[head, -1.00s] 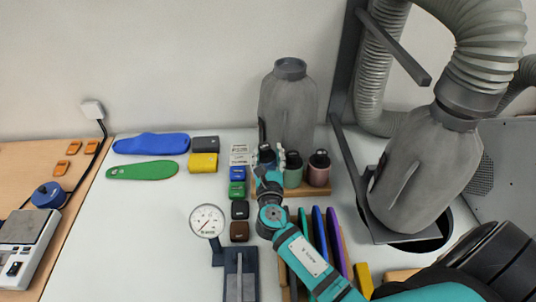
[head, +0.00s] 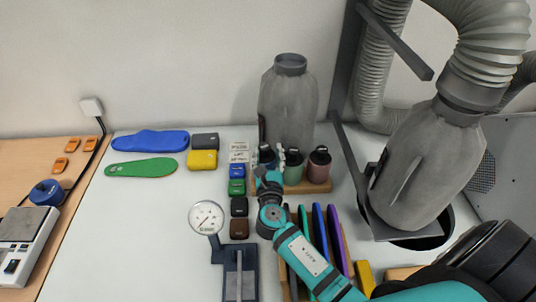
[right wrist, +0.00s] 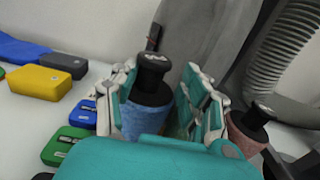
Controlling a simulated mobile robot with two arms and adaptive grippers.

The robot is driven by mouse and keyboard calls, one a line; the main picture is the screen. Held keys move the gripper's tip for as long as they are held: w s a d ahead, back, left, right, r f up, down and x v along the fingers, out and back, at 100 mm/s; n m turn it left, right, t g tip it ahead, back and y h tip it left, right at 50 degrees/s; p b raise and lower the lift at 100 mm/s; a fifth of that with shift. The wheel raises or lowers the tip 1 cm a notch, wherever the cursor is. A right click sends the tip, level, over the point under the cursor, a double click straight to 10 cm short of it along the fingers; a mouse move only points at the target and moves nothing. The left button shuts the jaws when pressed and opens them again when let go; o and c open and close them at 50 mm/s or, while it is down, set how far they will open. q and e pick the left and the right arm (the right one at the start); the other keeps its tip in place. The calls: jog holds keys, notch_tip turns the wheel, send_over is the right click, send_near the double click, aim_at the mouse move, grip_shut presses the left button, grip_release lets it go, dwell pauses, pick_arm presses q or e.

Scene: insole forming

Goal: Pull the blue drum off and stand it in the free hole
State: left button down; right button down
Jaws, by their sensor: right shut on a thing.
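The blue drum (right wrist: 146,116) has a black top with a knob and stands roughly upright in the right wrist view. My right gripper (right wrist: 157,104) is shut on it, with a finger on each side. In the head view the drum's dark top (head: 266,154) shows behind the right gripper (head: 271,168), at the left end of a wooden rack (head: 307,188). A green drum (head: 293,169) and a pink drum (head: 319,168) stand to its right. The gripper hides the blue drum's foot, and I cannot tell whether it touches the rack. No free hole shows clearly. My left gripper is not in view.
A grey bottle-shaped container (head: 289,105) stands close behind the rack. Small coloured blocks (head: 237,187) line its left. A dial gauge (head: 206,217) stands in front left. Upright coloured insoles (head: 320,236) stand near my right arm. A tilted grey container with a hose (head: 418,165) is at right.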

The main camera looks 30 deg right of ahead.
jog(key=shift+f+b, duration=0.65)
jog(key=shift+f, duration=0.3)
dwell(0.8)
jog(key=c, duration=0.6)
grip_release()
jog(key=shift+f, duration=0.1)
jog(key=shift+s, duration=0.15)
jog(key=shift+c, duration=0.6)
jog(key=shift+r+p, duration=0.55)
jog(key=shift+p, duration=0.1)
jog(key=shift+s+a+r+p, duration=0.1)
jog(key=shift+s+r+p, duration=0.05)
jog(key=shift+r+p, duration=1.15)
jog(key=shift+s+a+r+p, duration=0.1)
jog(key=shift+r+p, duration=1.15)
jog(key=shift+r, duration=0.05)
